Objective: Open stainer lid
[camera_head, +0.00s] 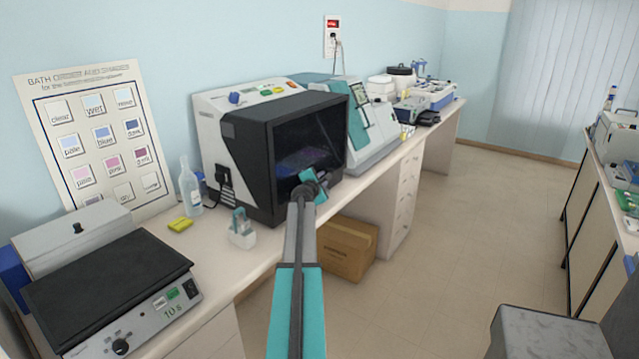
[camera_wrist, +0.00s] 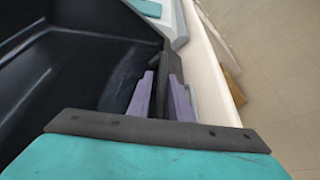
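The stainer (camera_head: 250,108) stands on the left bench, a pale machine with a black hood. Its lid (camera_head: 300,110), black-framed with a dark window, looks down. My gripper (camera_head: 318,190) is at the lower front edge of the lid, mostly hidden by my arm in the head view. In the wrist view my gripper (camera_wrist: 162,98) shows two purple fingers, one on each side of a dark bar (camera_wrist: 170,62) that looks like part of the lid's front edge. The fingers look very near the bar; whether they press on it I cannot tell.
A small white holder (camera_head: 242,232), a clear bottle (camera_head: 190,188) and a yellow block (camera_head: 180,225) stand left of the stainer. A teal-and-white machine (camera_head: 365,125) stands close on its right. A cardboard box (camera_head: 345,250) is under the bench.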

